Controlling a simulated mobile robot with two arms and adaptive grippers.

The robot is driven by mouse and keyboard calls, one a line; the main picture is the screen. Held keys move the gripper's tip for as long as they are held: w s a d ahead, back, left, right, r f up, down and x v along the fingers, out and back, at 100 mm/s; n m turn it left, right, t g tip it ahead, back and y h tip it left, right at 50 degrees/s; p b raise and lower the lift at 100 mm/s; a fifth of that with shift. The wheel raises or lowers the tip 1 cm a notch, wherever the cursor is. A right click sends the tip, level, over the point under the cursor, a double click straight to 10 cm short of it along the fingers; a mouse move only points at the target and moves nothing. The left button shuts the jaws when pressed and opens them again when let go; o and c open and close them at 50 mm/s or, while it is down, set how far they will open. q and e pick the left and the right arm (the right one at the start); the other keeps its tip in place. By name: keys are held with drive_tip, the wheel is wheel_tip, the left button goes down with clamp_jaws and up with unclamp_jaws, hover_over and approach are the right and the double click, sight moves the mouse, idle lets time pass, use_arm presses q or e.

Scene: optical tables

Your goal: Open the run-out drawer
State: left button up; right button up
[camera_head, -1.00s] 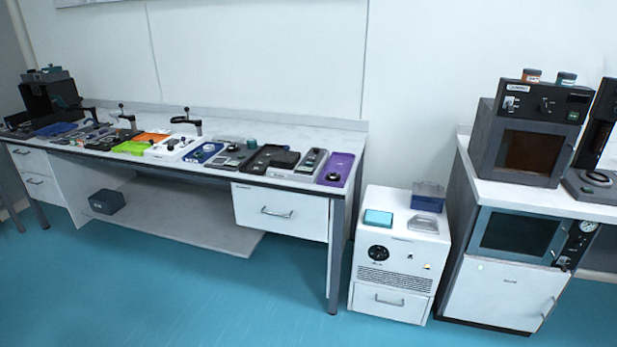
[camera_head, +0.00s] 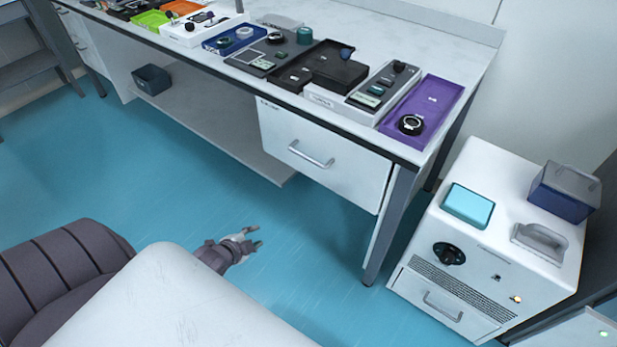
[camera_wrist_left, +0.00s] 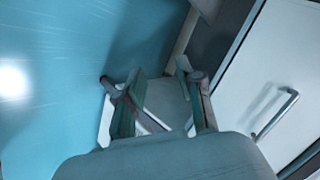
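A white drawer (camera_head: 345,165) hangs under the right end of the long bench. It is closed and has a silver bar handle (camera_head: 310,154); the small label at its top left is too small to read. My left gripper (camera_head: 252,238) is low in front of the bench, apart from the drawer, over the blue floor. Its fingers are spread and empty. In the left wrist view, the open fingers (camera_wrist_left: 160,72) show at the middle, with a white front (camera_wrist_left: 255,75) and its bar handle (camera_wrist_left: 275,114) to the right, not touched. My right gripper is not in view.
The bench top (camera_head: 395,48) holds trays and devices, with a purple tray (camera_head: 437,100) at its right end. A bench leg (camera_head: 391,225) stands right of the drawer. A white cabinet (camera_head: 475,255) stands further right. The floor (camera_head: 310,235) before the drawer is clear.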

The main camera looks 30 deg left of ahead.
use_arm(q)
drive_tip(key=w+r+m+t+h+b, duration=0.1)
drive_tip(key=w+r+m+t+b, duration=0.5)
drive_tip(key=r, duration=0.5)
drive_tip(key=m+h, duration=0.1)
drive_tip(key=m, duration=0.1)
approach(307, 157)
drive_tip(key=shift+g, duration=0.3)
drive_tip(key=shift+b+x, duration=1.05)
drive_tip(key=shift+x, duration=4.1)
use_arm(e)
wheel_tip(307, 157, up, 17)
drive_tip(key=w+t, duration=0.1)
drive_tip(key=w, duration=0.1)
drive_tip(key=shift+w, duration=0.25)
use_arm(q)
clamp_jaws()
